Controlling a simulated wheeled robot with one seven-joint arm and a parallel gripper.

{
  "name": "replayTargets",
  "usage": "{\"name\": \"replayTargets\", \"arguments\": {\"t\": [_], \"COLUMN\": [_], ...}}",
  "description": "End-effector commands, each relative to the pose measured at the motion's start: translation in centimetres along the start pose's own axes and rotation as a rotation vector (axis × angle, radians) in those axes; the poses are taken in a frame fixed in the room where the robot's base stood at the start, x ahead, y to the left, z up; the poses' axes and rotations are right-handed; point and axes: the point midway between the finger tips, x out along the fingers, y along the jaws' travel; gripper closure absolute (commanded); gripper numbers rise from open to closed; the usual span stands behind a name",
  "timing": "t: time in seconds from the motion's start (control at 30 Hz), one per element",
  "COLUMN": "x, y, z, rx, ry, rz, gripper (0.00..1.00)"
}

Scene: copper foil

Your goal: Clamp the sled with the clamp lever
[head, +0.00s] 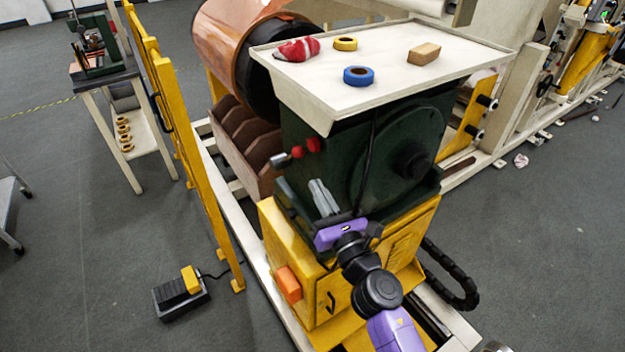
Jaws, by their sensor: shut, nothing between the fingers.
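A dark green machine (350,165) stands on a yellow cabinet (300,265). Two red knobs (305,149) and a short grey metal end (280,160) stick out of its left side. One of these may be the clamp lever, but I cannot tell which. I cannot single out the sled; part of the machine's front is hidden by my arm. My gripper (318,183) is shut and empty, its grey fingers pointing up in front of the green housing. It is below and slightly right of the red knobs, apart from them in the picture.
A cream tray (385,75) on top holds a red-and-white cloth, yellow and blue tape rolls and a tan block. A copper roll (222,45) stands behind. A yellow guard rail (185,150) runs along the left. A foot pedal (182,292) lies on the floor.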

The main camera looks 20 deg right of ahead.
Motion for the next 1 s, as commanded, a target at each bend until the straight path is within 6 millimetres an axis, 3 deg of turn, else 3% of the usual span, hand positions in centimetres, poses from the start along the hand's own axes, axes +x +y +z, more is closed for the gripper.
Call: {"name": "replayTargets", "arguments": {"t": [0.2,0.33,0.8,1.0], "x": [-3.4,-4.5,-5.1,-5.1], "y": [0.3,0.3,0.3,-0.8], "z": [1.4,1.8,2.0,0.6], "rx": [0.001,0.001,0.0,-0.005], "ry": [0.001,0.001,0.0,-0.011], "rz": [0.001,0.0,0.001,-0.012], "gripper": [1.0,1.0,1.0,1.0]}}
